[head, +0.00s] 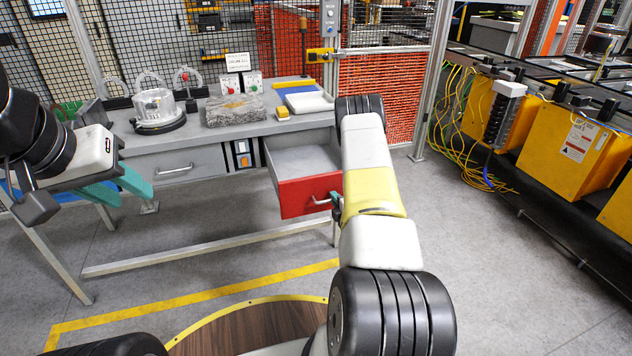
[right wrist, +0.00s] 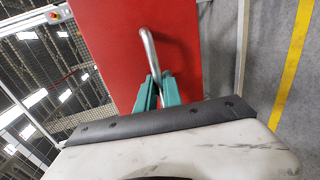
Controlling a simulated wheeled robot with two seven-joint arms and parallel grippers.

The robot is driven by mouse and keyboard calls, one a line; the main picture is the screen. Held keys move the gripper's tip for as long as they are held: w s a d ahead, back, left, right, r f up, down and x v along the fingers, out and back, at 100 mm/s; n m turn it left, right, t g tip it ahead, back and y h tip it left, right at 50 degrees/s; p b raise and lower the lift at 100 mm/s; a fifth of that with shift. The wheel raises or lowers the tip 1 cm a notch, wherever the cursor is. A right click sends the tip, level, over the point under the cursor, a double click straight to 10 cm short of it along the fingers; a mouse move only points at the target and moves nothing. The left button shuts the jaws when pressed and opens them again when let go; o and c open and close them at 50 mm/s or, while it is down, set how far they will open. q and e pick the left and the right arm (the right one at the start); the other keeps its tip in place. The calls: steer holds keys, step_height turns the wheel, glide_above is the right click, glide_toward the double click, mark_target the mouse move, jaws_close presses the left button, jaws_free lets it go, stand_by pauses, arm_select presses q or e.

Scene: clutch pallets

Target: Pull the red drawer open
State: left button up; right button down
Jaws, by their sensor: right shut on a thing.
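The red drawer (head: 302,194) is under the right part of the grey workbench in the head view and stands pulled out, its grey, empty-looking inside showing. Its red front fills the middle of the right wrist view (right wrist: 115,50). A silver bar handle (right wrist: 150,52) is on that front. My right gripper (right wrist: 157,82) is shut on the handle, with its teal fingers around the bar. In the head view my right arm hides most of that gripper and the drawer's right side. My left gripper (head: 140,185) is at the left, away from the drawer, its teal fingers apart and empty.
A closed grey drawer (head: 180,168) is left of the red one. Yellow boxes (head: 575,145) stand at the right. Floor in front of the bench is clear.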

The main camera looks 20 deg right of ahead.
steer(key=shift+s, duration=0.55)
steer(key=c, duration=1.5)
jaws_free()
steer(key=v, duration=0.7)
steer(key=shift+s, duration=0.4)
